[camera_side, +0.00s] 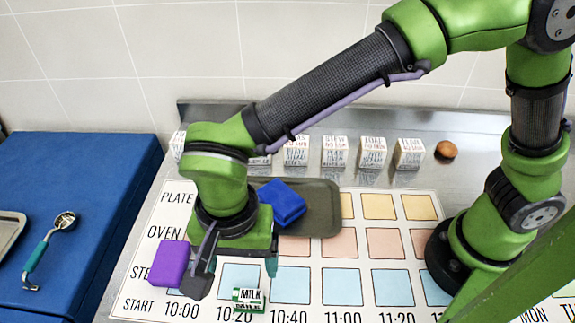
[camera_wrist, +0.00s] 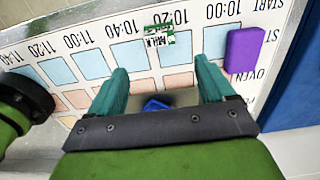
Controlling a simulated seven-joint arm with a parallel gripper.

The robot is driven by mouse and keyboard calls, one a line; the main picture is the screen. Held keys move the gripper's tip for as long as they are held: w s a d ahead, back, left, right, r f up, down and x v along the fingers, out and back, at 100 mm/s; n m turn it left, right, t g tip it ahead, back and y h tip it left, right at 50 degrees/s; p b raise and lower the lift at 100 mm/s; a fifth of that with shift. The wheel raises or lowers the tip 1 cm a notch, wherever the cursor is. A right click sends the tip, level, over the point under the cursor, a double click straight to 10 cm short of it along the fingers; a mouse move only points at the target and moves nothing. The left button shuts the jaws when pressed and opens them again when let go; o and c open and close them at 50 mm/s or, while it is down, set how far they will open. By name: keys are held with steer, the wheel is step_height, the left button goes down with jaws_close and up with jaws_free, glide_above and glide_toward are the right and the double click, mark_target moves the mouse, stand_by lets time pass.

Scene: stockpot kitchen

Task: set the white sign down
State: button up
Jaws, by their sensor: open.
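My gripper (camera_side: 236,273) is open, pointing down over the chart's lower left part. In the wrist view its teal fingers (camera_wrist: 162,70) are apart with nothing held between them. A small white and green block marked MILK (camera_side: 249,299) lies on the chart near the 10:20 label; it also shows in the wrist view (camera_wrist: 160,38), beyond the fingertips. Several white blocks with printed text, one of them here (camera_side: 334,152), stand in a row at the back. I cannot tell which of these the white sign is.
A purple block (camera_side: 168,263) sits left of my gripper, near the 10:00 column. A blue block (camera_side: 282,203) is on a dark tray (camera_side: 325,215) behind it. A brown egg-like thing (camera_side: 446,150) is at the back right. Chart squares (camera_side: 340,287) to the right are clear.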

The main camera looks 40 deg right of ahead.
steer(key=w+d+r+n+t+y, duration=0.1)
steer(key=w+d+r, duration=0.3)
steer(key=d, duration=0.5)
steer(key=w+d+r+n+t+y, duration=0.1)
steer(key=d+r+t, duration=0.1)
steer(key=d+r, duration=0.55)
steer(key=s+d+n+t, duration=0.1)
steer(key=s+d+t, duration=0.1)
steer(key=d, duration=0.6)
steer(key=s+d+n+t, duration=0.2)
steer(key=s+d, duration=0.1)
steer(key=d, duration=0.5)
steer(key=shift+r, duration=0.15)
